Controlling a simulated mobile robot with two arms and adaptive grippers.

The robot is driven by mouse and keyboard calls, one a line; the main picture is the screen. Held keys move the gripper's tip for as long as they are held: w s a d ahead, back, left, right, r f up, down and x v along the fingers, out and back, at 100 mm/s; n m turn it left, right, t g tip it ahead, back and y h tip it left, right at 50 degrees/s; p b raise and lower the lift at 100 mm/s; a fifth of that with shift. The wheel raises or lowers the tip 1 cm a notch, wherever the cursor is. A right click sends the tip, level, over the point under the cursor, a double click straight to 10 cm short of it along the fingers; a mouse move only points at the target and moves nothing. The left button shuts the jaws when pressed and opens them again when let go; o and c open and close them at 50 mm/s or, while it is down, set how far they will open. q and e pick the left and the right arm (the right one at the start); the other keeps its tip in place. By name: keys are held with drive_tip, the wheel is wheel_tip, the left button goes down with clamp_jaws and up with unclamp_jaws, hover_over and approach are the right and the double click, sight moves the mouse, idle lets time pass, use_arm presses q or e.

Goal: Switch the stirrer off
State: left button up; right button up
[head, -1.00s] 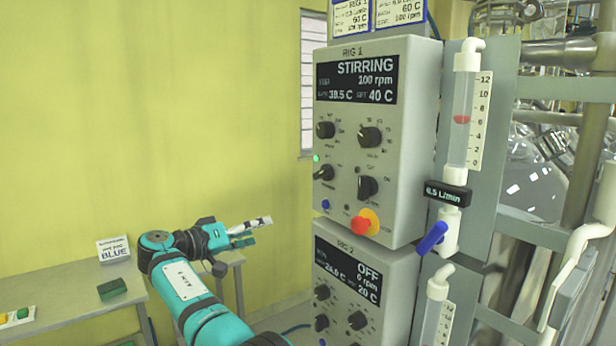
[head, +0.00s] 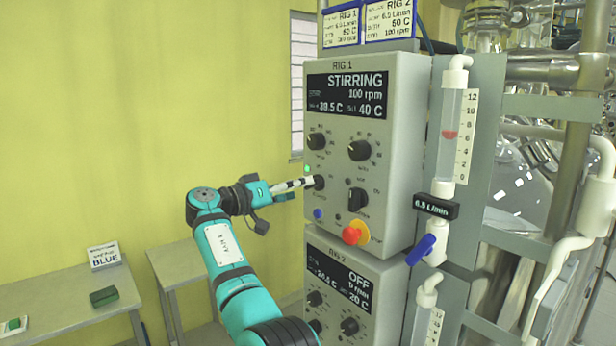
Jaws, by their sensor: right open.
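The Rig 1 control box (head: 408,150) is a pale grey panel whose display (head: 345,95) reads STIRRING, 100 rpm, 39.5 C and 40 C. It has black knobs at upper left (head: 316,141), upper right (head: 359,150), lower left (head: 319,182) and lower right (head: 357,199). Their small labels are unreadable. My right gripper (head: 307,183) is open, with its fingertips at the lower left knob; I cannot tell whether they touch it. A small green light (head: 306,169) glows just above the fingers. My left gripper is not in view.
A red emergency button (head: 351,236) and a blue button (head: 318,213) sit low on the panel. The Rig 2 box (head: 375,262) below reads OFF. A flow meter with a blue valve handle (head: 421,249) stands to the right. A table (head: 60,295) is at left.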

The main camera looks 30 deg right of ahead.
drive_tip(key=d+p, duration=0.1)
drive_tip(key=d, duration=0.3)
drive_tip(key=shift+w, duration=0.15)
drive_tip(key=shift+c, duration=0.4)
drive_tip(key=c, duration=1.1)
